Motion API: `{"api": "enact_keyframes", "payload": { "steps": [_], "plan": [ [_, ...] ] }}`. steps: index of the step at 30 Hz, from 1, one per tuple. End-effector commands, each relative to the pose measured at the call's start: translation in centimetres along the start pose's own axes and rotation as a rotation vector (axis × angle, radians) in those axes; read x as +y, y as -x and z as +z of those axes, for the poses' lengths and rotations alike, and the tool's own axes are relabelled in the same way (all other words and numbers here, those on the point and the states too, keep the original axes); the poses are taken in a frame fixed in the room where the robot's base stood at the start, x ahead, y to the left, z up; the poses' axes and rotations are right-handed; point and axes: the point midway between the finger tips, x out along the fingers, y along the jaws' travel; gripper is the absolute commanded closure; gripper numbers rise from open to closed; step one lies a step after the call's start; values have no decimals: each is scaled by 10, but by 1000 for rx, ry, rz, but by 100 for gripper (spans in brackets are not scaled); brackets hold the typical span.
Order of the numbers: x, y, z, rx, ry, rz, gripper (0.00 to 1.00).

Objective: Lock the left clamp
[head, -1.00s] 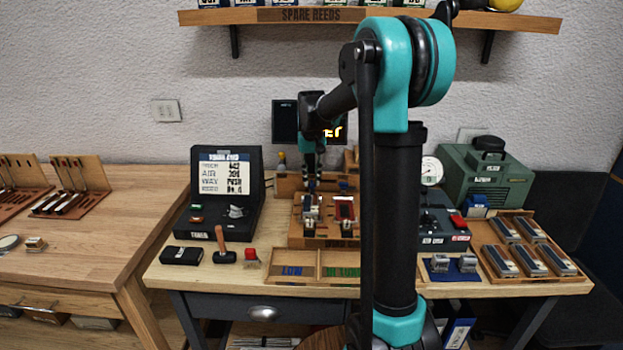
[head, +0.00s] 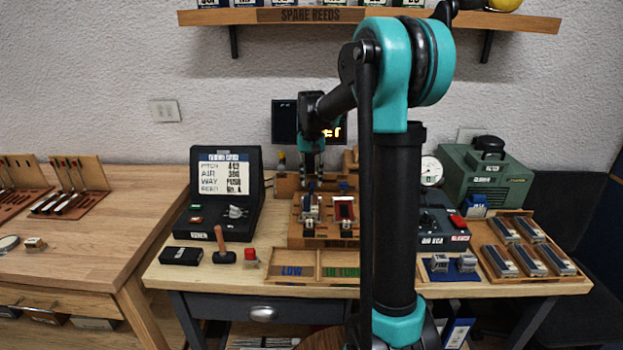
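A wooden fixture (head: 325,243) stands at the middle of the bench. The left clamp (head: 310,210) is a small metallic unit on its left side; whether it is locked is too small to tell. A red-and-silver unit (head: 344,209) sits to its right on the same fixture. My gripper (head: 311,183) points down just above the left clamp, at the end of my teal and black arm. Its fingers are small and dark here, so I cannot tell whether they are open or touch the clamp.
A black tuner case (head: 215,212) stands left of the fixture, with a small hammer (head: 222,246) in front. Low wooden trays (head: 290,268) lie in front of the fixture. A grey air box (head: 442,225) and a green compressor (head: 487,175) stand to the right.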

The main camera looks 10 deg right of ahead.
Motion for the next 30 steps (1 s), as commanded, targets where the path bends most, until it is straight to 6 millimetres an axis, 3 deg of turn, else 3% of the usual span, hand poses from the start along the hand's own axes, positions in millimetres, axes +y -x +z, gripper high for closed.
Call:
{"api": "enact_keyframes", "payload": {
  "steps": [13, 30],
  "plan": [
    [0, 8, 0, -1, 1, 0, 60],
    [0, 107, 0, 0, 0, 0, 60]
  ]
}}
